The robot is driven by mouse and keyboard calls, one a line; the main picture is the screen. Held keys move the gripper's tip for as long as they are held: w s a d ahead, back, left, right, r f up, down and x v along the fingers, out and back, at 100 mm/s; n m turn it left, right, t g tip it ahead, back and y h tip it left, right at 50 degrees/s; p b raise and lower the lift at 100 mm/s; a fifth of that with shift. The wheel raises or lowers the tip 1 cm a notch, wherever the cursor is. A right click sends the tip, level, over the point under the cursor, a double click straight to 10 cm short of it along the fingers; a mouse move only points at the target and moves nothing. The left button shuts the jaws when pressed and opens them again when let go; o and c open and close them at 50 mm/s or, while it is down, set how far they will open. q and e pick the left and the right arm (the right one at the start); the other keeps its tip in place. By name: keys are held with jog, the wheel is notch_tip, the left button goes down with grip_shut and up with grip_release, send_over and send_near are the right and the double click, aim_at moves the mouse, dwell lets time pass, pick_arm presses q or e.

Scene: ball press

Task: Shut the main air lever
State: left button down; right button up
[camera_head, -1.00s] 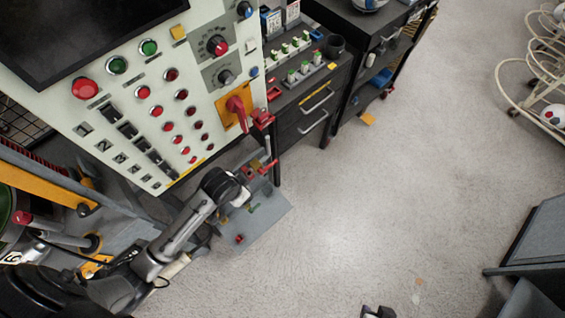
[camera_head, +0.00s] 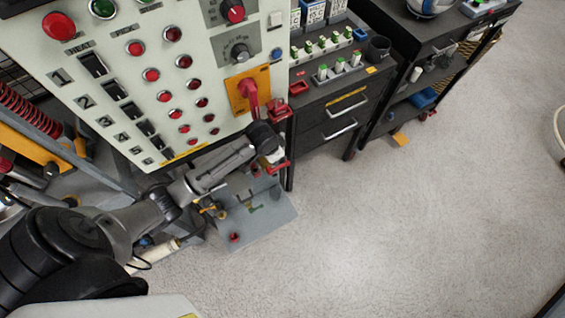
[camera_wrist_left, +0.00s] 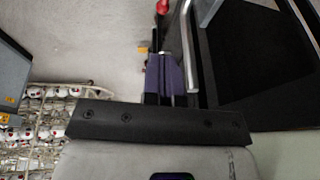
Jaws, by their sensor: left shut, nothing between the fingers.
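Below the control panel, red lever-like parts (camera_head: 279,167) show near the pipework, partly hidden by my left wrist; I cannot tell which is the main air lever or how it is turned. A larger red handle (camera_head: 250,94) on a yellow plate is on the panel's lower right corner. My left gripper (camera_head: 273,160) is just below that handle, close to the red parts; contact cannot be told. In the left wrist view its fingers (camera_wrist_left: 166,78) are together and empty, with a red object (camera_wrist_left: 162,7) beyond them. My right gripper is not in view.
The control panel (camera_head: 100,140) with several buttons stands at the left. Dark drawer cabinets (camera_head: 330,115) stand right of it. A grey plate (camera_head: 262,212) lies below the gripper. The floor (camera_head: 410,220) to the right is clear. A ball rack (camera_wrist_left: 40,125) shows in the wrist view.

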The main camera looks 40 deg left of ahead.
pick_arm(q)
jog(key=shift+f, duration=0.1)
jog(key=b, duration=0.4)
send_near(283, 165)
jog(key=x, duration=0.5)
jog(key=shift+w+d+f, duration=0.15)
jog(key=shift+w, duration=0.15)
jog(key=shift+a+f, duration=0.2)
jog(key=shift+f, duration=0.45)
